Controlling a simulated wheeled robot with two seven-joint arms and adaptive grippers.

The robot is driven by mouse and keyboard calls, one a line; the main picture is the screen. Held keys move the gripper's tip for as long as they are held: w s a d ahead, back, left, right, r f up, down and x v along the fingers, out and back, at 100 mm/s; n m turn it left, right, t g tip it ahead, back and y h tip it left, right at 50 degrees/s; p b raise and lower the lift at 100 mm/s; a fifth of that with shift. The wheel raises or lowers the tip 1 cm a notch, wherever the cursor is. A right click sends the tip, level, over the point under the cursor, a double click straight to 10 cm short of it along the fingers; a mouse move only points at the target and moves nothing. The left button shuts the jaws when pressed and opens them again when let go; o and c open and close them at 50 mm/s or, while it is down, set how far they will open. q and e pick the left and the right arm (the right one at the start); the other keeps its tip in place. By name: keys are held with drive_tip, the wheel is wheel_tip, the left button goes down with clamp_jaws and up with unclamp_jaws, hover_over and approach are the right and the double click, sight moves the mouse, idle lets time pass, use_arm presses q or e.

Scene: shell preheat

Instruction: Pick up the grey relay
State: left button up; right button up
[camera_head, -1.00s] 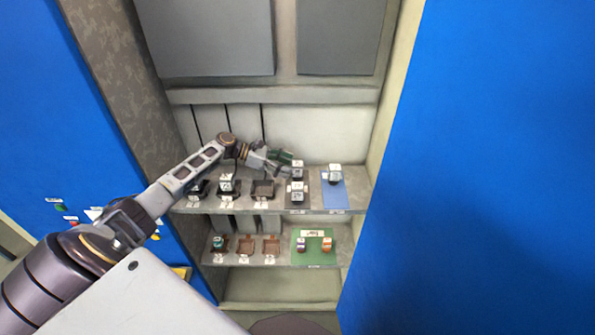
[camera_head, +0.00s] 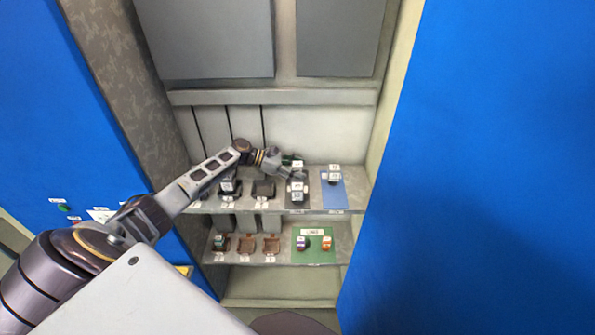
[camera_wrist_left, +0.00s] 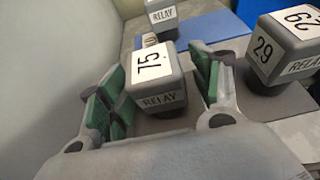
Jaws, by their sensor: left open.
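A grey relay (camera_wrist_left: 153,78) marked 75 stands between the two green-padded fingers of my left gripper (camera_wrist_left: 160,88) in the left wrist view. The fingers are open, one on each side of it, and a gap shows at the right finger. In the head view my left gripper (camera_head: 292,170) is at the rear of the dark mat and largely hides this relay. A second grey relay (camera_wrist_left: 286,48), marked 29, stands just right of the gripper; it is the front one on the dark mat in the head view (camera_head: 297,195). A third relay (camera_head: 334,172) stands on the blue mat (camera_head: 333,198).
The upper shelf also holds dark sockets (camera_head: 263,189) at the left. The lower shelf has brown sockets (camera_head: 271,245) and a green mat (camera_head: 314,253) with two small parts. A side wall (camera_head: 382,120) bounds the shelves at right.

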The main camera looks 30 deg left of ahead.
sight(297, 163)
use_arm(q)
drive_tip(key=shift+c, duration=0.3)
drive_tip(key=c, duration=1.1)
drive_tip(key=shift+r, duration=0.15)
drive_tip(key=shift+r+b, duration=0.8)
drive_tip(key=shift+r, duration=4.05)
